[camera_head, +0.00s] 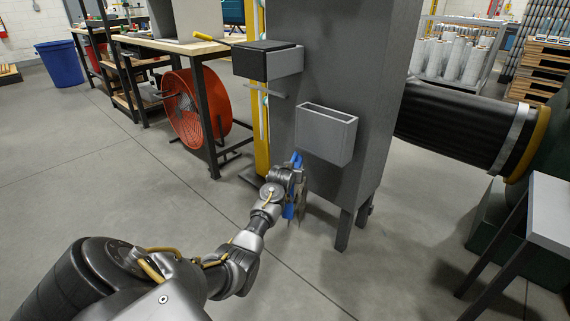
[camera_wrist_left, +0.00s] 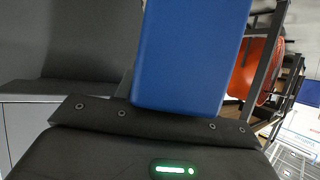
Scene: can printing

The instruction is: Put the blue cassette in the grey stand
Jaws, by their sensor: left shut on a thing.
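The blue cassette (camera_wrist_left: 190,55) fills the upper middle of the left wrist view. In the head view it shows as a narrow blue strip (camera_head: 289,210) at my left gripper (camera_head: 296,185), which is shut on it. The grey stand (camera_head: 325,135) is an open-topped box fixed to the front of a grey cabinet; its slot looks empty. The cassette and gripper are below and left of the stand, apart from it. Most of the cassette is hidden by my gripper in the head view. My right gripper is in neither view.
A black-topped box (camera_head: 267,62) juts from the cabinet (camera_head: 345,45) above left of the stand. A yellow post (camera_head: 261,130) stands beside it. A workbench (camera_head: 165,43) with an orange fan (camera_head: 195,108) is at left. A black duct (camera_head: 455,120) is at right. Open floor lies in front.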

